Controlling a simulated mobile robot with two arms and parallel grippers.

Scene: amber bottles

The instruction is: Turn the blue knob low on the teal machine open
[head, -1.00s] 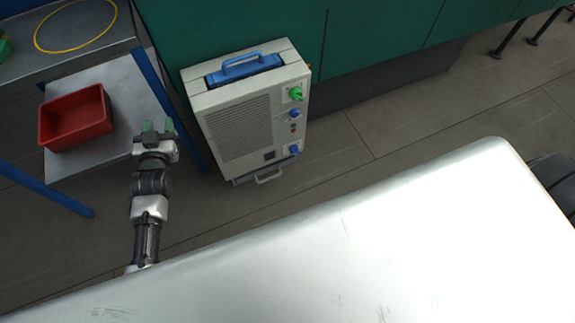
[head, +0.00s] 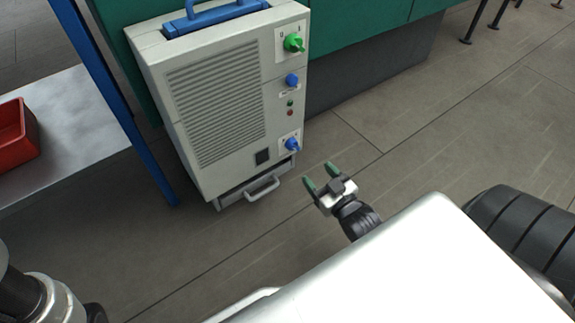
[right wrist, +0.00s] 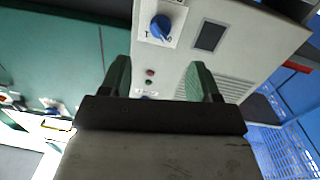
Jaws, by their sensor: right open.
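The machine (head: 215,105) is pale grey, not teal, and stands upright on the floor against a teal cabinet (head: 375,45). Its low blue knob (head: 292,144) sits on a white marked plate at the front's lower right. In the right wrist view the blue knob (right wrist: 160,27) shows upside down beyond the fingertips, untouched; I cannot tell its setting. My right gripper (head: 320,176) is open and empty, a little right of and below the knob; its green fingers also show in the right wrist view (right wrist: 158,78). My left gripper is out of view.
Above the low knob are another blue knob (head: 292,80) and a green knob (head: 294,43). A drawer handle (head: 262,189) juts out at the machine's foot. A blue-legged shelf with a red bin (head: 15,135) stands left. The floor right of the machine is clear.

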